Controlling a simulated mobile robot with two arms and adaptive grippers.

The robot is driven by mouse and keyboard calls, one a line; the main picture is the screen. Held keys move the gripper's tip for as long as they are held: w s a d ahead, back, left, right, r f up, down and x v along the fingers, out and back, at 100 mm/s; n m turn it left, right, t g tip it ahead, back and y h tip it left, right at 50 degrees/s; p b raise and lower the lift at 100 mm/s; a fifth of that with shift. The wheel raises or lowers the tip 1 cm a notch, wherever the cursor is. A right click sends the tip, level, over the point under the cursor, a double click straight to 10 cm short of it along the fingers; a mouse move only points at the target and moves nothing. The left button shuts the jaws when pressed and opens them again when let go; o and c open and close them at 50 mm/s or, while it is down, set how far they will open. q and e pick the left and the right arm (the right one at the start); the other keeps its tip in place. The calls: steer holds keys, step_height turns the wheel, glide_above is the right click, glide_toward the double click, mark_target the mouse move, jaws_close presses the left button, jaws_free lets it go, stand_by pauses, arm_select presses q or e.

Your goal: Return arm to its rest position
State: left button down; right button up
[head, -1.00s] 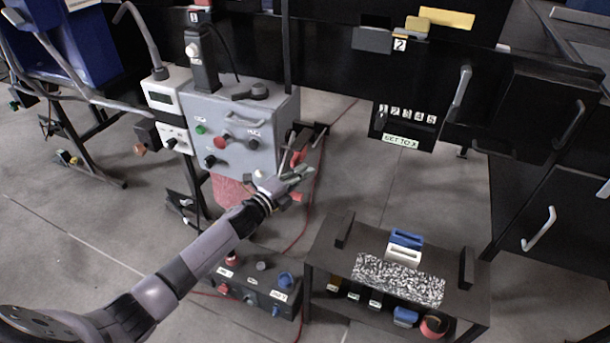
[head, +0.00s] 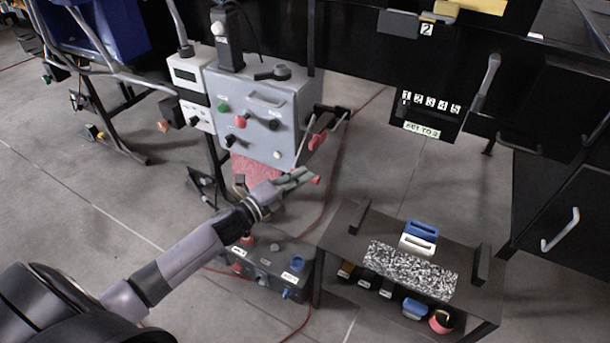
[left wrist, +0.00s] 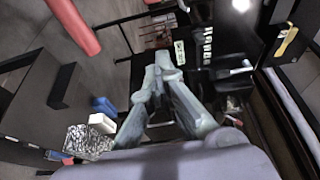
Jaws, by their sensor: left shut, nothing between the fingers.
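My left arm comes in from the lower left in the head view. Its gripper (head: 298,179) is shut and empty, in front of and below the grey control box (head: 262,120). In the left wrist view the gripper's fingers (left wrist: 163,62) come together with nothing between them. A red cylindrical bar (left wrist: 72,24) shows at the upper left of that view, apart from the fingers. My right gripper is in neither current view.
A dark button box (head: 268,268) stands on the floor under the arm. A black cabinet (head: 550,110) fills the right.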

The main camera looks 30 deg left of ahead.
steer(key=shift+d, duration=0.3)
arm_select(q)
steer(key=s+a+f+n+g+y, duration=0.2)
steer(key=s+f+n, duration=0.15)
steer(key=f, duration=0.65)
steer(key=s+a+f+n+g+y, duration=0.15)
steer(key=f+n, duration=0.25)
steer(key=f, duration=0.5)
steer(key=s+a+f+n+g+y, duration=0.1)
steer(key=s+f+n+g+y, duration=0.3)
steer(key=s+f, duration=1)
steer(key=s+d+f+n+g, duration=0.2)
steer(key=s+f, duration=0.3)
steer(key=s, duration=0.5)
steer(key=s+d+f+n+g, duration=0.3)
steer(key=s+f, duration=0.3)
steer(key=s, duration=0.4)
steer(key=s+d+f+n+g+h+p, duration=0.1)
steer(key=s+d+f+n+g, duration=0.2)
steer(key=s+f, duration=0.3)
steer(key=s, duration=0.4)
steer(key=shift+s+d+f, duration=0.15)
steer(key=shift+s+d, duration=0.05)
steer(key=shift+s, duration=0.15)
arm_select(e)
steer(key=shift+a+r, duration=0.25)
steer(key=shift+r, duration=0.25)
